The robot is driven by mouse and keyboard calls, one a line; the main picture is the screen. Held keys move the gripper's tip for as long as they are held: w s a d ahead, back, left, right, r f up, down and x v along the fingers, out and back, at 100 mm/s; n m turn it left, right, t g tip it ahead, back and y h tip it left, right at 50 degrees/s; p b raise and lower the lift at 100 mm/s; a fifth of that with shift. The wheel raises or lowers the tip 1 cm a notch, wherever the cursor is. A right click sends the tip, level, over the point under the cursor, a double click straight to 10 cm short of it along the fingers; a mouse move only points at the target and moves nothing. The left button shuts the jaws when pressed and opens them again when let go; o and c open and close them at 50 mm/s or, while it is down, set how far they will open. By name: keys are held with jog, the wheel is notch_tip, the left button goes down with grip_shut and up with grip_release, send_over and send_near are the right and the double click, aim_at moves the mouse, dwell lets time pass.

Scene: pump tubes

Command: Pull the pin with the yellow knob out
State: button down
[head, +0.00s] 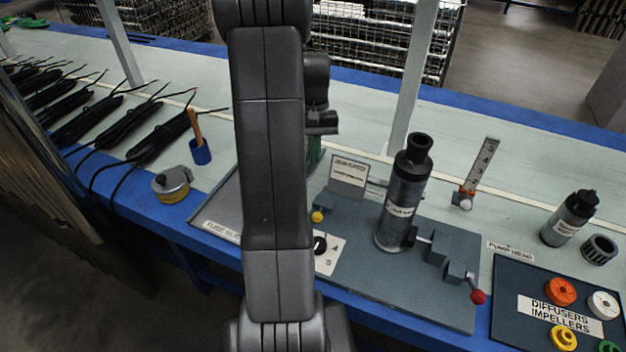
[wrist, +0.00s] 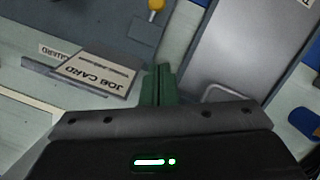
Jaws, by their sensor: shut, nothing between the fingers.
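The yellow knob (head: 317,216) shows in the head view at the left end of the grey-blue fixture plate (head: 360,270), just right of my arm. It also shows at the top edge of the wrist view (wrist: 156,5), with a short light stem below it. The rest of the pin is hidden or too small to tell. My gripper (wrist: 160,70) has green fingers, which lie together, shut and empty. They are apart from the knob, which lies beyond their tips in the wrist view. In the head view my arm hides most of the gripper.
A dark pump tube (head: 405,190) stands upright on the plate, with a red-knobbed handle (head: 478,297) to its right. A job card (wrist: 95,70) stands left of my fingers. A grey tray (wrist: 235,50) lies right of them.

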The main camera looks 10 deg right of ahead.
jog(key=b, duration=0.2)
send_near(316, 203)
jog(key=x, duration=0.2)
jog(key=w+x, duration=0.1)
jog(key=x, duration=0.2)
jog(key=shift+w+f, duration=0.1)
jog(key=shift+f, duration=0.2)
jog(key=shift+s+a+f, duration=0.1)
jog(key=shift+s, duration=0.5)
jog(key=shift+s+f, duration=0.15)
jog(key=shift+s, duration=0.4)
jog(key=shift+s+f, duration=0.25)
jog(key=shift+s, duration=0.25)
jog(key=shift+s+a, duration=0.1)
jog(key=shift+s+a+f, duration=0.1)
jog(key=shift+s+a, duration=0.15)
jog(key=shift+s, duration=0.25)
jog(key=shift+s+a+f, duration=0.1)
jog(key=shift+s+a, duration=0.15)
jog(key=shift+s, duration=0.25)
jog(key=shift+r, duration=0.1)
